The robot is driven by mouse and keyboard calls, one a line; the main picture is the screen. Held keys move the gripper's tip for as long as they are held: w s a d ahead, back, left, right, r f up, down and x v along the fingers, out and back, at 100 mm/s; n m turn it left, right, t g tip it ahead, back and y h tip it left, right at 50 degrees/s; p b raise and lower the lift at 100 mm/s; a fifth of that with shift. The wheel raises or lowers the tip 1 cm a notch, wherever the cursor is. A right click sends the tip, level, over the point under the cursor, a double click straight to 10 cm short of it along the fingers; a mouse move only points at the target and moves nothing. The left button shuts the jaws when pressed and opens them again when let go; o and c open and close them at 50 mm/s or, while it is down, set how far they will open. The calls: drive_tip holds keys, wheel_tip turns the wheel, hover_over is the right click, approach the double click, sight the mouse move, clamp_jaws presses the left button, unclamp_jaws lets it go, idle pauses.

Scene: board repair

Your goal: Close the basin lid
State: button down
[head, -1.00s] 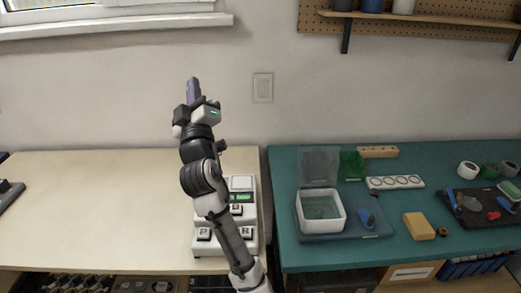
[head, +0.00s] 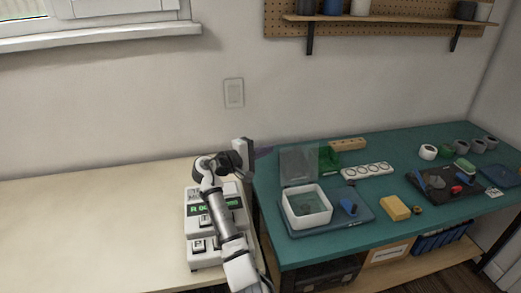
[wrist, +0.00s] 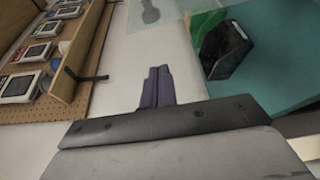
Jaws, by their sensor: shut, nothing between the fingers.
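The basin (head: 307,219) is a white, open-topped box with greenish contents, on a blue tray (head: 352,222) on the teal bench. Its clear lid (head: 299,164) stands upright at the basin's back edge, open.
A white keyed device (head: 203,257) stands on the pale table below my arm. A green box (head: 329,158), wooden block (head: 347,144) and white ringed strip (head: 367,171) lie behind the basin. A blue-handled tool (head: 348,207) and yellow block (head: 396,208) lie to its right.

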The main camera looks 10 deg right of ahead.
sight(288, 149)
drive_tip(key=r+p+x, duration=0.1)
drive_tip(key=p+x, duration=0.1)
drive_tip(key=x, duration=0.6)
drive_tip(key=shift+s+a+p, duration=0.1)
drive_tip(key=shift+s+p, duration=0.95)
drive_tip(key=shift+s, duration=1)
drive_tip(key=shift+f+b, duration=0.1)
drive_tip(key=shift+b, duration=0.2)
